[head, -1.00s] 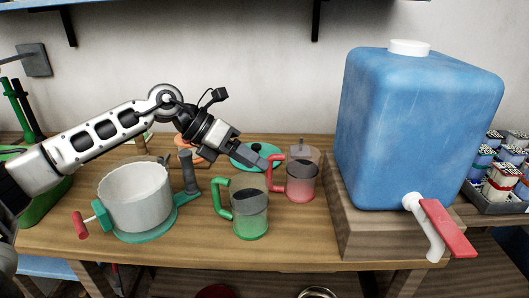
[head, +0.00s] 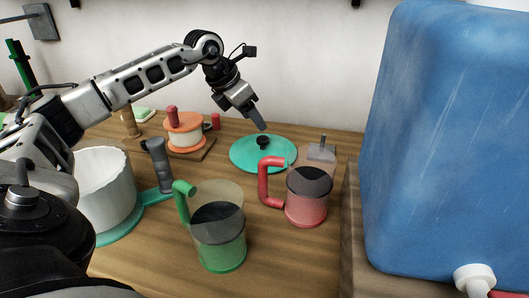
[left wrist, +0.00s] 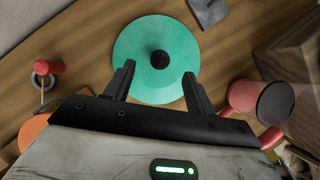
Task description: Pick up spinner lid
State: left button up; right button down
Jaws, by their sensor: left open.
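The spinner lid (head: 252,154) is a flat teal disc with a black knob (head: 263,142) at its centre. It lies on the wooden table behind the red-handled cup. My left gripper (head: 258,122) is above the lid, close over the knob in the head view. In the left wrist view the lid (left wrist: 138,50) lies ahead of the open, empty fingers (left wrist: 155,85), with the knob (left wrist: 160,59) roughly between their lines. The white spinner bowl (head: 103,190) with a teal base stands at the left, partly hidden by my arm. My right gripper is not in view.
A red-handled cup (head: 305,205) stands just in front of the lid, and a green-handled cup (head: 218,240) nearer. An orange-topped device (head: 184,132) sits on a board at left. The large blue water container (head: 440,140) blocks the right side.

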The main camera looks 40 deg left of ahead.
aim_at(263, 138)
pick_arm(q)
jog(key=x, duration=0.3)
jog(key=shift+s+f+x, duration=0.1)
jog(key=shift+s+x, duration=0.1)
jog(key=shift+x, duration=1.15)
jog(key=shift+s+f+x, duration=0.15)
jog(key=shift+s+x, duration=0.05)
jog(key=shift+x, duration=1.15)
jog(key=shift+r, duration=0.1)
jog(key=c, duration=1.1)
